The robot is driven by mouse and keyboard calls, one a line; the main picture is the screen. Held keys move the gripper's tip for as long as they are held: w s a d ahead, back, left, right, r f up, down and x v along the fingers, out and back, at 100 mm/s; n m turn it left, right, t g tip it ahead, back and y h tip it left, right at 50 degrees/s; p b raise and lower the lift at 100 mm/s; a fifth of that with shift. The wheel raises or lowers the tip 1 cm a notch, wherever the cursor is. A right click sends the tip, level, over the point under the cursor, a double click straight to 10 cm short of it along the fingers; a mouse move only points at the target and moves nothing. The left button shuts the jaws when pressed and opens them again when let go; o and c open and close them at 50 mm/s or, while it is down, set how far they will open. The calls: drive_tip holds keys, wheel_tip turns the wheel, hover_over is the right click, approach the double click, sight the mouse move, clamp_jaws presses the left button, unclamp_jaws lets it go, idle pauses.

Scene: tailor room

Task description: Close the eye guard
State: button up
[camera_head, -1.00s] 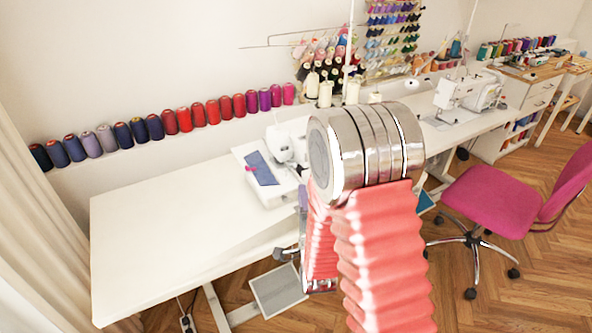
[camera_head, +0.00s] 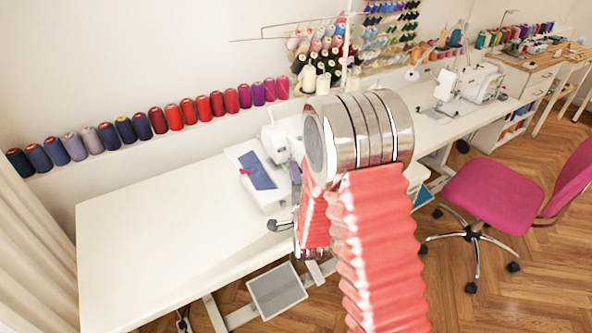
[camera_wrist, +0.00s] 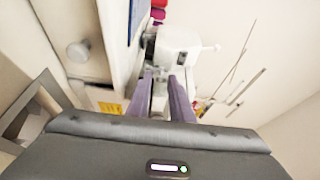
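A white sewing machine (camera_head: 276,142) stands on the white table, partly hidden behind my arm. In the wrist view a white machine (camera_wrist: 178,45) is straight ahead, just beyond my fingertips. I cannot make out the eye guard or tell its position in either view. My gripper (camera_wrist: 163,78) shows two purple-grey fingers with a narrow gap between them and nothing held. I cannot tell whether the fingers touch the machine. In the head view my arm hides most of the gripper.
The white table (camera_head: 150,235) is bare on its left. A blue cloth (camera_head: 257,170) lies by the machine. Another white machine (camera_head: 482,84) stands further right. Thread spools (camera_head: 173,117) line the wall. A pink chair (camera_head: 490,195) and a foot pedal (camera_head: 277,288) are on the floor side.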

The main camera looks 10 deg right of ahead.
drive_tip(key=shift+w, duration=0.1)
drive_tip(key=shift+c, duration=0.3)
drive_tip(key=shift+d, duration=0.15)
clamp_jaws()
drive_tip(key=shift+a+m+h, duration=0.25)
drive_tip(key=shift+m+h, duration=0.05)
drive_tip(key=shift+h, duration=0.2)
drive_tip(key=shift+w+a+f+m+g+h, duration=0.1)
drive_tip(key=shift+a+m+g+h, duration=0.3)
drive_tip(key=shift+m+h, duration=0.45)
drive_tip(key=shift+w+a+r+m+g+h, duration=0.1)
drive_tip(key=shift+a+m+g+h, duration=0.3)
drive_tip(key=shift+h, duration=0.75)
drive_tip(key=shift+w+a+f+m+g+h, duration=0.1)
drive_tip(key=shift+a+m+g+h, duration=0.2)
drive_tip(key=shift+m+h, duration=0.6)
